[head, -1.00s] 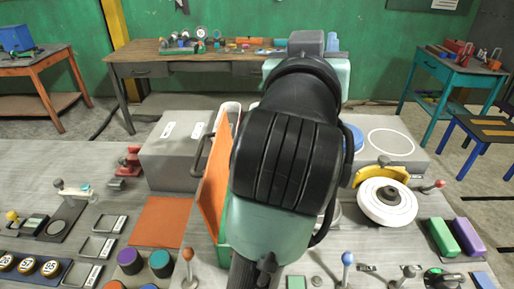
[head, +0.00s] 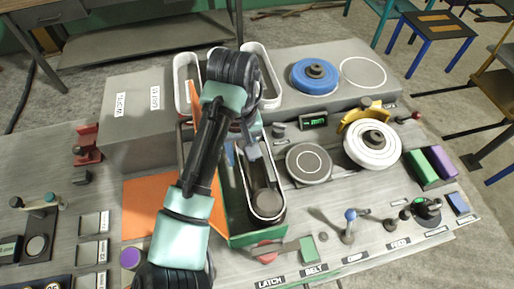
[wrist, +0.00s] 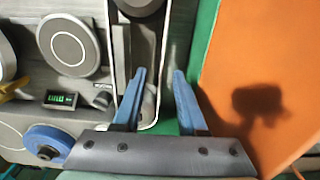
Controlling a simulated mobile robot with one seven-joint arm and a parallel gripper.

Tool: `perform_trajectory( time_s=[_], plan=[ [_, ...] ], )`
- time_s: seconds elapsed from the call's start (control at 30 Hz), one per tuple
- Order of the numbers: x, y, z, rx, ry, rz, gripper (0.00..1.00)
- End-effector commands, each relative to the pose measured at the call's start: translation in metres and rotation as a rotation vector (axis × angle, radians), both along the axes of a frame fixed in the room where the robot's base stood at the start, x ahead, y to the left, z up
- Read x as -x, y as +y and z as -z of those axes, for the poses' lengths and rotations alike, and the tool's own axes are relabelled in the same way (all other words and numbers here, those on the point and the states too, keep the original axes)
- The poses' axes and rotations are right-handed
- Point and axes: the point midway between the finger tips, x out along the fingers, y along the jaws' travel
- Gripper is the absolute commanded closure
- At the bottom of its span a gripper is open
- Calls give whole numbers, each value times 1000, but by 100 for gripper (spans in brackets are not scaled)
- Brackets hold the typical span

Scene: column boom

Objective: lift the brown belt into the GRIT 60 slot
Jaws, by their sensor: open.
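A long belt loop with a pale edge (head: 283,203) runs around a dark round pulley (head: 266,203) inside the green-walled housing (head: 232,228); its brown colour is not clear. My gripper (head: 241,154) is over the housing, partly hidden by my arm in the head view. In the wrist view my gripper (wrist: 159,72) is open, with nothing held. One run of the belt (wrist: 164,60) shows between the blue fingertips; how deep they reach is unclear. Two pale oval holders or loops (head: 184,82), (head: 262,68) stand at the back. The grey block carries two labels (head: 120,104), (head: 154,97), too blurred to read surely.
An orange panel (wrist: 262,75) stands beside the housing, close to my gripper. A grey disc (head: 309,163), a white wheel (head: 372,143) and a blue wheel (head: 315,76) are to the right. Small levers (head: 349,217) line the front edge.

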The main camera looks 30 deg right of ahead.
Motion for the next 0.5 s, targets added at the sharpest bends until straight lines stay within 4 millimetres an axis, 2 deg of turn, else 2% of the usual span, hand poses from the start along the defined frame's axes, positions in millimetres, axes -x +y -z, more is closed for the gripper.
perform_trajectory(
  time_s=[0.23,0.5],
  plan=[
    [0,2,16,-1,1,-1,59],
    [1,3,54,-1,-1,0,59]
  ],
)
